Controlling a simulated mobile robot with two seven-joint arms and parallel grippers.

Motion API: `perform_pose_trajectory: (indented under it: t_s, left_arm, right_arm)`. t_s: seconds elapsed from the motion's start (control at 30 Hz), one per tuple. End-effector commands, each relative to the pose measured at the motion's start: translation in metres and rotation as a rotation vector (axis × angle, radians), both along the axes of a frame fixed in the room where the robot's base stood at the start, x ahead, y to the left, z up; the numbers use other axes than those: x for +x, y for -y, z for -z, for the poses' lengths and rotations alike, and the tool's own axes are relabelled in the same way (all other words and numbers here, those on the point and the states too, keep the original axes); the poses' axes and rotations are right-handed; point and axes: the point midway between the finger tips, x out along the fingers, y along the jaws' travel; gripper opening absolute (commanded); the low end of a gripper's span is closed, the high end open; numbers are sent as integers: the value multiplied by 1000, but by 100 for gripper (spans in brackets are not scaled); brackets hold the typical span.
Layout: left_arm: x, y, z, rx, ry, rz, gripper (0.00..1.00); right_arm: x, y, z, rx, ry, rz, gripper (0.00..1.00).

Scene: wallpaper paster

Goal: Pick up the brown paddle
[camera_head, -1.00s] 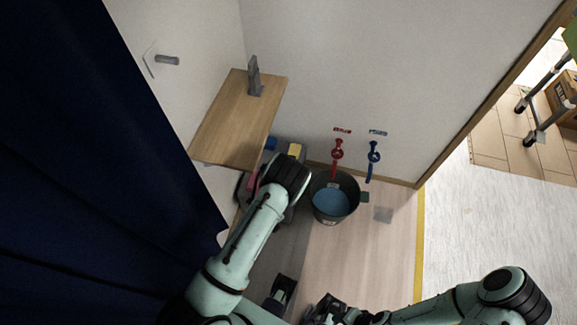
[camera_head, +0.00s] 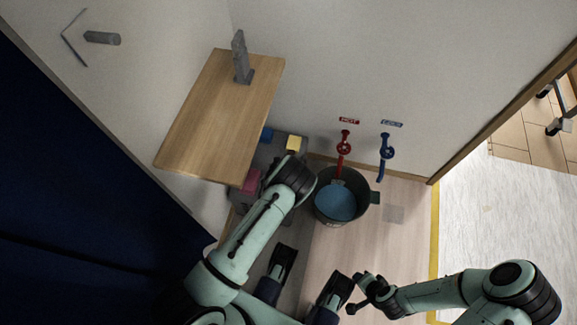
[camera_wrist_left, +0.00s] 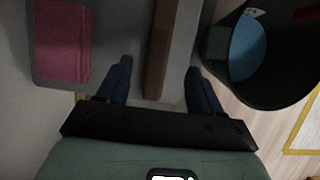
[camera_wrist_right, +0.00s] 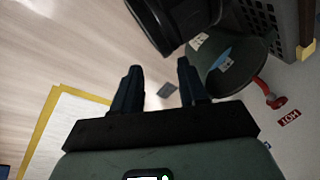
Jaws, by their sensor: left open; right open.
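A long brown bar (camera_wrist_left: 158,40), which looks like the brown paddle, runs up the middle of the left wrist view. My left gripper (camera_wrist_left: 160,67) is open, with one finger on each side of the bar's near end in that view. I cannot tell how far the fingertips are from it in depth. In the head view, my left forearm hides the left gripper and the bar. My right gripper (camera_wrist_right: 157,67) is open and empty, with bare floor behind its fingers.
A grey tray (camera_head: 240,207) with pink, blue and yellow items lies under a wooden shelf (camera_head: 215,115). A dark bucket (camera_head: 322,214) of blue liquid stands right of my left forearm, below red and blue taps.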

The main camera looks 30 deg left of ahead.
Motion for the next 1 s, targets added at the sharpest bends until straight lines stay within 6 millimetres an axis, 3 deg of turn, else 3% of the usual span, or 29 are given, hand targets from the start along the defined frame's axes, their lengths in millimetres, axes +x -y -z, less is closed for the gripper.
perform_pose_trajectory:
  t_s: [0.03,0.27,0.4,0.6,0.9,0.93,1.0]
  left_arm:
    - [3,-1,10,0,0,-1,66]
    - [9,-3,23,-1,0,-3,66]
    - [17,-6,45,-2,0,-5,66]
    - [26,-7,64,-1,0,-3,66]
    - [27,-7,66,-1,0,-2,66]
    - [27,-7,66,-1,0,-2,63]
    - [27,-7,66,-1,0,-2,40]
  right_arm:
    - [6,3,6,-7,14,6,43]
    - [16,8,12,-20,41,16,43]
    - [26,16,26,-37,64,31,43]
    - [6,20,46,-37,-5,35,43]
    - [0,20,48,-36,-22,35,43]
    - [0,20,48,-36,-22,35,43]
    - [1,20,48,-36,-22,35,43]
